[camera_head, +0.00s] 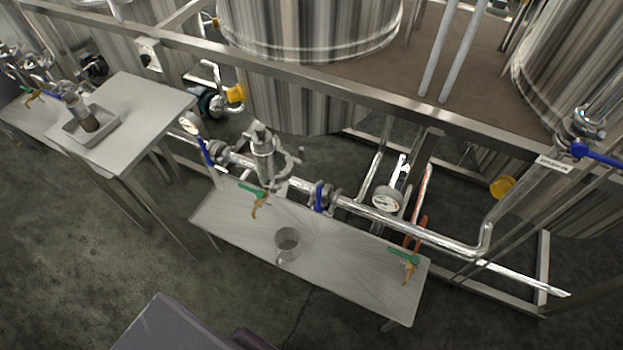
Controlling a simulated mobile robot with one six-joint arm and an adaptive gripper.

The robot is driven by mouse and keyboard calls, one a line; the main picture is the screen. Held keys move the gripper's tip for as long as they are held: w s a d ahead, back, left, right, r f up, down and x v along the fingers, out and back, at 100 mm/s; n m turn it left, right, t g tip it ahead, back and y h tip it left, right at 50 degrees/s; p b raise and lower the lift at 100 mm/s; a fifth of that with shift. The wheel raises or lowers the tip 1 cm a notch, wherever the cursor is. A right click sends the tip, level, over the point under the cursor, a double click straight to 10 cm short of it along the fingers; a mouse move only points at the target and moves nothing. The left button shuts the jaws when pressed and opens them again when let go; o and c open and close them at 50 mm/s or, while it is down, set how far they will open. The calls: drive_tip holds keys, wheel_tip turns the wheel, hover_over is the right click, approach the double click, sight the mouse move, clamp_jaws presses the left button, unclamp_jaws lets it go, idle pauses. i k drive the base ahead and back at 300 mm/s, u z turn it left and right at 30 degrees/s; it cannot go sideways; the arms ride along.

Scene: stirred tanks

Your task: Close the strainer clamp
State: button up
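The strainer (263,150) is an upright metal housing on the pipe line, above the back edge of the low steel table, left of the middle of the view. A metal clamp ring (291,160) shows around it and seems to stick out to its right. The ring is too small here to tell how far open it is or where its fastener sits. My gripper is not in view.
The low steel table (340,272) bears a metal cup (287,243). Green-handled taps (405,257) and blue-handled valves (319,197) are close by.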

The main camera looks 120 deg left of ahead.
sight(287, 173)
drive_tip(key=u, duration=0.55)
drive_tip(key=i, duration=0.2)
drive_tip(key=u, duration=1.15)
drive_tip(key=k, duration=0.2)
drive_tip(key=u, duration=2.5)
